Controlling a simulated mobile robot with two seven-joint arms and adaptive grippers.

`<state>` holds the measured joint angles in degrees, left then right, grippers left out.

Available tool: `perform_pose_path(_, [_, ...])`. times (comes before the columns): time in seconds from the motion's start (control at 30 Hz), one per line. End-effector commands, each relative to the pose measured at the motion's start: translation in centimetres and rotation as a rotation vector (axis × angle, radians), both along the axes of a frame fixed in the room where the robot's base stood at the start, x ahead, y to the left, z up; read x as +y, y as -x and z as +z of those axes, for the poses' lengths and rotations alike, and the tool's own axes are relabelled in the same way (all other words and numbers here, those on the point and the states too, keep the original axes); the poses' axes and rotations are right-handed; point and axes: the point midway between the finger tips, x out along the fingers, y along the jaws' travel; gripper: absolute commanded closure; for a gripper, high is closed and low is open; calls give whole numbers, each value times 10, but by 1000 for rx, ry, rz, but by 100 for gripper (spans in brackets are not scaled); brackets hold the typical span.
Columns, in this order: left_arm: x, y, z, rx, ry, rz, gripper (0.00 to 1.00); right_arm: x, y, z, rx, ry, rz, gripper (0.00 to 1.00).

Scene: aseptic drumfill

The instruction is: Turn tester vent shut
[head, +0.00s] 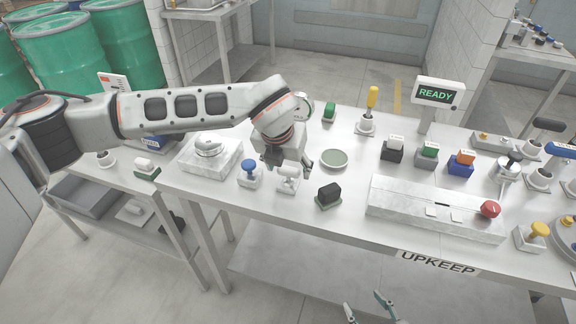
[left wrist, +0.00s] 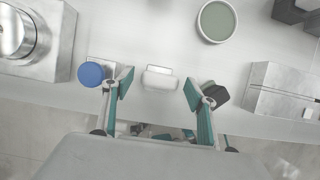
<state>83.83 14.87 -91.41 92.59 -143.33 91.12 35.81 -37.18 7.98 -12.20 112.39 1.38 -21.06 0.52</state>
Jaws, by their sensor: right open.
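No part is labelled as the tester vent; a small white-handled fitting (head: 288,172) stands near the bench's front edge, under my left gripper (head: 290,160). In the left wrist view the white handle (left wrist: 160,78) lies crosswise between the spread fingers of my left gripper (left wrist: 158,90), with gaps on both sides. The left gripper is open and empty. Whether the fingers are level with the handle is hard to tell. A round gauge (head: 303,108) behind my left wrist is partly hidden. My right gripper (head: 371,307) is open and empty, low in front of the bench.
A blue knob (head: 248,172) stands close left of the white handle, and a black block (head: 328,195) close right. A green round pad (head: 334,158) lies behind. A long metal box (head: 430,208) with a red knob (head: 490,209) and a READY display (head: 436,93) stand rightward.

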Motion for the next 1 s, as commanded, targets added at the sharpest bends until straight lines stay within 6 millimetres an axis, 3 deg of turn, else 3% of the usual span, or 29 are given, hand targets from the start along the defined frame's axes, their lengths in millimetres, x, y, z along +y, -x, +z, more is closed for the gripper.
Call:
perform_pose_path(0.03, [0,0,0,0,0,0,57,0,0,0,0,0,0,46])
perform_pose_path(0.13, [0,0,0,0,0,0,80,0,0,0,0,0,0,46])
perform_pose_path(0.57, [0,0,-1,-1,1,-59,80,0,1,-5,2,0,-1,46])
perform_pose_path(1.0, [3,-2,0,-2,3,-401,80,0,4,-26,13,0,-1,46])
